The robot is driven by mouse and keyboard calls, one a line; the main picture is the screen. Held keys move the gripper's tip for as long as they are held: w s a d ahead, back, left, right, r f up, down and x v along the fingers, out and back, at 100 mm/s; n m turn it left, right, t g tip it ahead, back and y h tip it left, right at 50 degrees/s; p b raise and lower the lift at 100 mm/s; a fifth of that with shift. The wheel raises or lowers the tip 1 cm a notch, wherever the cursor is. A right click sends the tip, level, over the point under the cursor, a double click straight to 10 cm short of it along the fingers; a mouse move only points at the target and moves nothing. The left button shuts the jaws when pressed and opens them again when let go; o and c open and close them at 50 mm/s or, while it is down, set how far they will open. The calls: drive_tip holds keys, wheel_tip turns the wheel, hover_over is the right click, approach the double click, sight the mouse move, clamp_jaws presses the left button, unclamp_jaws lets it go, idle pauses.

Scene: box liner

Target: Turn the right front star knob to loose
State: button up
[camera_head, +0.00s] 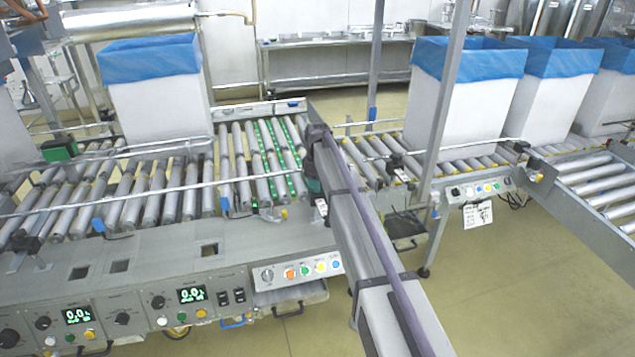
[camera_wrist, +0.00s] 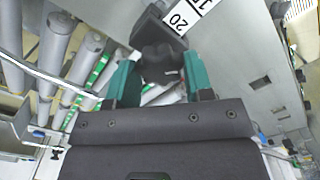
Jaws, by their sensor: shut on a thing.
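A black star knob (camera_wrist: 160,52) shows in the wrist view, beside a white scale label (camera_wrist: 185,15) with a "20" on it. The green fingers of my gripper (camera_wrist: 158,72) stand one on each side of the knob and are shut on it. The knob's underside and the exact contact are partly hidden by the fingers. In the head view my gripper (camera_head: 313,184) is at the right end of the near roller conveyor, mostly covered by my arm, and I cannot make out the knob there.
A white box with a blue liner (camera_head: 155,95) stands on the left conveyor. More lined boxes (camera_head: 455,95) stand on the right conveyor. A guide rail (camera_head: 150,190) crosses the rollers. A button panel (camera_head: 300,270) and a grey metal post (camera_head: 447,100) are near my arm.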

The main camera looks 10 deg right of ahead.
drive_tip(key=n, duration=0.3)
drive_tip(key=shift+n, duration=2.1)
drive_tip(key=o, duration=0.9)
wheel_tip(320, 180, up, 11)
drive_tip(key=p, duration=1)
drive_tip(key=shift+f+p, duration=0.15)
drive_tip(key=shift+p, duration=0.25)
